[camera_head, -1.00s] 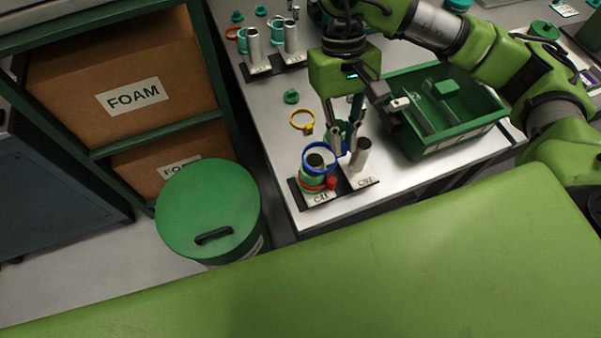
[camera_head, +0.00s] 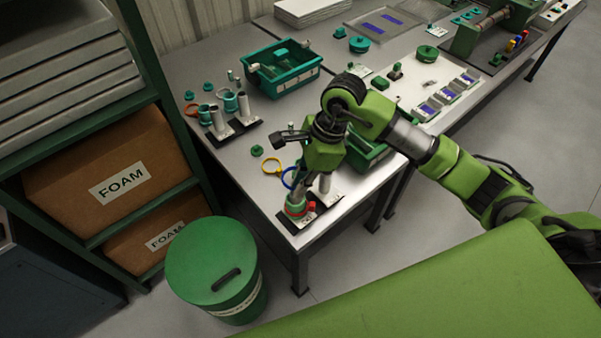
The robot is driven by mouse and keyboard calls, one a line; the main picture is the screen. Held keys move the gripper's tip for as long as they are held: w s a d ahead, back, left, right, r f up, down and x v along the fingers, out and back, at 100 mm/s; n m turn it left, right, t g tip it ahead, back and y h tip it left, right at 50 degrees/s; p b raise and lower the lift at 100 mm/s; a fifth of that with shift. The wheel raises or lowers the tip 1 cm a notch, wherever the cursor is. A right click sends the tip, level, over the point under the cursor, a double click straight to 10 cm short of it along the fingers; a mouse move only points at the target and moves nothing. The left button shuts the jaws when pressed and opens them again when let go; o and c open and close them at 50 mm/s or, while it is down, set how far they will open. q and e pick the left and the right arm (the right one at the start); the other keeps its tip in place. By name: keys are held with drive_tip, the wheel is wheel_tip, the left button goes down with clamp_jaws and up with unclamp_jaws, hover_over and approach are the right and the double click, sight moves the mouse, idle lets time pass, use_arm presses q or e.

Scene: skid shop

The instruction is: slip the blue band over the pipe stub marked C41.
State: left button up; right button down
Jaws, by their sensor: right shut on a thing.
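The blue band (camera_head: 287,179) is held in my right gripper (camera_head: 299,186), whose fingers point down at the front corner of the bench. The band is tilted and partly hidden by the fingers. Just below is the left pipe stub of a pair, with a green band (camera_head: 293,210) and a red band (camera_head: 309,207) around its lower part. Its label, too small to read surely now, seems to begin with C4. The band looks above this stub; I cannot tell whether it encircles the top. A bare pipe stub (camera_head: 324,183) stands to the right. My left gripper is out of view.
Another stub pair (camera_head: 217,117) and a teal bin (camera_head: 283,74) stand farther back. A green bin (camera_head: 363,158) is partly behind my arm. A green drum (camera_head: 211,262) stands below the bench.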

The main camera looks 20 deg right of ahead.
drive_tip(key=shift+a+f, duration=0.1)
drive_tip(key=shift+f, duration=0.1)
drive_tip(key=shift+f+b, duration=0.35)
drive_tip(key=shift+f, duration=0.25)
wheel_tip(320, 180, down, 2)
drive_tip(key=shift+f+b, duration=0.25)
drive_tip(key=shift+b, duration=0.55)
drive_tip(key=shift+f+b, duration=0.6)
use_arm(q)
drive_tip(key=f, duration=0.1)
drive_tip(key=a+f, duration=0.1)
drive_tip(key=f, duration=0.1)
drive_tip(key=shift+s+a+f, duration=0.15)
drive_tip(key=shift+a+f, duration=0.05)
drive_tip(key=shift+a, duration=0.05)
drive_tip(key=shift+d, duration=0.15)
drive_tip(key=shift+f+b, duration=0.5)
drive_tip(key=shift+b, duration=0.05)
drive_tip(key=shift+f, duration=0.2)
use_arm(e)
drive_tip(key=shift+f, duration=0.1)
use_arm(q)
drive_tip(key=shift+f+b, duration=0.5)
drive_tip(key=shift+b, duration=0.15)
use_arm(e)
drive_tip(key=shift+f, duration=0.35)
